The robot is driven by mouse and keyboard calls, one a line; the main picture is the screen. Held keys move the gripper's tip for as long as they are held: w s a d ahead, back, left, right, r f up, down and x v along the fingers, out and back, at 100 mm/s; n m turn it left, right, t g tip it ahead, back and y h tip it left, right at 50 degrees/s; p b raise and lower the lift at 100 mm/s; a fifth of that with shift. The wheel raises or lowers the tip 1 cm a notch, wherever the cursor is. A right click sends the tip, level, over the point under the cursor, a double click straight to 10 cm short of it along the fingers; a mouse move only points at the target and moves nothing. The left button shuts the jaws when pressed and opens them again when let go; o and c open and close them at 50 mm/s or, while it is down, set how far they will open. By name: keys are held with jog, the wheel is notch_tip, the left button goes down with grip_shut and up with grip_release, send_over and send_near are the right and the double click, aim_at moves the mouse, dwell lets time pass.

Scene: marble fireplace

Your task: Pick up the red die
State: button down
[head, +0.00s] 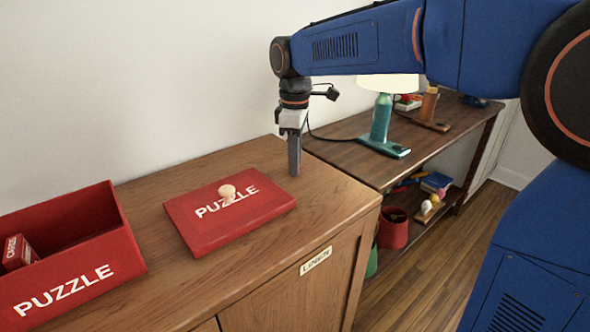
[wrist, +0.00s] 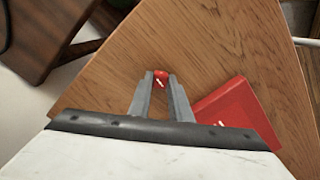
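The red die (wrist: 160,75) shows in the wrist view, with white marks on it. It sits between the tips of my gripper's two fingers (wrist: 160,84) and fills most of the gap there. I cannot tell whether both fingers press on it. In the head view my gripper (head: 294,172) points straight down, its tips at or just above the cabinet top (head: 160,185) near the back right edge. The die is hidden in the head view.
A red puzzle lid (head: 250,212) with a pale knob (head: 227,191) lies close to my gripper, also in the wrist view (wrist: 238,107). A red puzzle box (head: 80,285) holding a cards box (head: 18,252) stands at left. A lower table (head: 340,155) with a teal lamp (head: 381,120) adjoins at right.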

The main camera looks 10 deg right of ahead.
jog(key=shift+r, duration=0.1)
notch_tip(320, 180, up, 10)
dwell(0.7)
